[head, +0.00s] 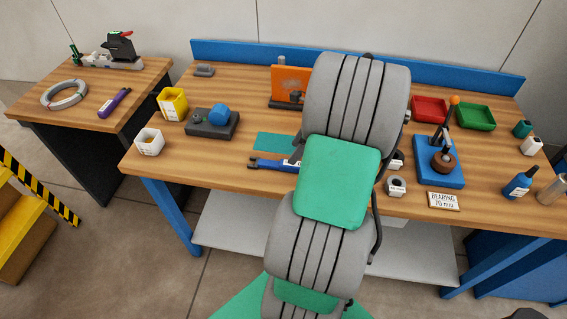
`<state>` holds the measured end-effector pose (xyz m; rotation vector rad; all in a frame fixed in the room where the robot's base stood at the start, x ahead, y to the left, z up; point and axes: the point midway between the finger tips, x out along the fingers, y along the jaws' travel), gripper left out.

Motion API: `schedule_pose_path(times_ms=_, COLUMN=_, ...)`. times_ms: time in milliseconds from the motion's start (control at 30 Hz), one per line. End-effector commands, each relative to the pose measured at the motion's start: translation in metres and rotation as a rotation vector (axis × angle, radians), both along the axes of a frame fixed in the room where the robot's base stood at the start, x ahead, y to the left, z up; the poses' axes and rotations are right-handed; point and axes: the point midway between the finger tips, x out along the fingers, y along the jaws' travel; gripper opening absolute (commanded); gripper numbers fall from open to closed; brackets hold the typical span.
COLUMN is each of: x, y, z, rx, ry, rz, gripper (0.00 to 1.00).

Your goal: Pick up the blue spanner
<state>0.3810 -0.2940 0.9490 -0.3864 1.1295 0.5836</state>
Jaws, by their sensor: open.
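A blue spanner (272,164) lies on the front middle of the wooden bench, just in front of a flat green patch. Its dark end points left and a pale label shows on its handle. Its right end runs up to the edge of my arm and is partly hidden there. My grey and green arm rises through the middle of the head view and covers the centre of the bench. My gripper is hidden behind the arm, so its distance from the spanner cannot be told.
Left of the spanner stand a dark block with a blue knob (210,122), a yellow bin (172,103) and a white bin (149,142). Right of my arm are a blue fixture (441,172), a bearing sign (443,201), red (429,108) and green (475,117) trays and bottles.

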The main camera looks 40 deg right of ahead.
Motion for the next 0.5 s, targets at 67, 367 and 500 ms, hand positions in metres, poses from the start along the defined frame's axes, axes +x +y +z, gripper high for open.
schedule_pose_path(times_ms=67, x=0.004, y=0.005, z=-0.012, rx=0.003, ry=0.003, rz=0.003, gripper=0.55)
schedule_pose_path(times_ms=367, x=0.018, y=0.019, z=-0.056, rx=0.002, ry=0.004, rz=0.007, gripper=0.55)
schedule_pose_path(times_ms=500, x=0.021, y=0.020, z=-0.065, rx=-0.003, ry=0.002, rz=0.006, gripper=0.55)
